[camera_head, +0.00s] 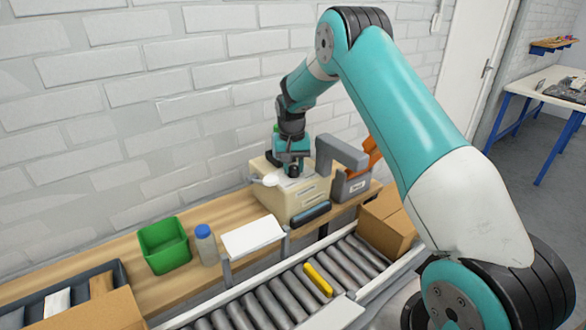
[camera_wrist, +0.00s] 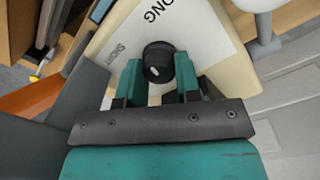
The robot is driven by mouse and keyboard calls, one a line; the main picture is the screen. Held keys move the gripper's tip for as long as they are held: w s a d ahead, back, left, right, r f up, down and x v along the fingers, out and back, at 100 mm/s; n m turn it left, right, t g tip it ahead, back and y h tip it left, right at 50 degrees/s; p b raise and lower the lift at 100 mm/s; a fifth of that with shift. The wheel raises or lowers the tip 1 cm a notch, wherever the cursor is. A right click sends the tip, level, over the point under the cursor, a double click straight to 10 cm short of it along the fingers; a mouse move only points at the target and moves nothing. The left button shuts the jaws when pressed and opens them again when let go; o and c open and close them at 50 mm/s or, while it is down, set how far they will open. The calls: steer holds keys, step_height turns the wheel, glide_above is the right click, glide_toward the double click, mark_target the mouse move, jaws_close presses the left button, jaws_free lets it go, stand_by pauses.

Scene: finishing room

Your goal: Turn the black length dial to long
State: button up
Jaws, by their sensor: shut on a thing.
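The black length dial (camera_wrist: 157,55) is a round knob with a small white mark, on a pale label atop the cream machine (camera_head: 270,203). The label has large letters ending in "ONG" and smaller print that I cannot read fully. My gripper (camera_wrist: 159,80) has its two teal fingers on either side of the dial, shut on it. In the head view my gripper (camera_head: 292,170) points down onto the machine's top and hides the dial. The white mark sits on the dial's lower part in the wrist view; which setting it points to I cannot tell.
A white spoon-like part (camera_head: 268,180) sticks out at the machine's left. A grey device (camera_head: 352,187) stands right of it. A green bin (camera_head: 165,245), a blue-capped bottle (camera_head: 206,246) and a white panel (camera_head: 252,236) stand left. A roller conveyor (camera_head: 290,290) and cardboard box (camera_head: 386,221) lie in front.

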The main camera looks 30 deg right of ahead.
mark_target(291, 166)
steer(key=m+b, duration=0.1)
steer(key=m, duration=0.4)
steer(key=shift+m, duration=0.4)
stand_by(0.4)
steer(key=o, duration=0.9)
steer(key=r+b, duration=0.1)
steer(key=r, duration=1)
steer(key=r+b, duration=0.1)
steer(key=r, duration=0.5)
steer(key=shift+w+a+r+b, duration=0.1)
steer(key=shift+w+r+b, duration=0.15)
steer(key=shift+w+b, duration=0.05)
steer(key=shift+a, duration=0.1)
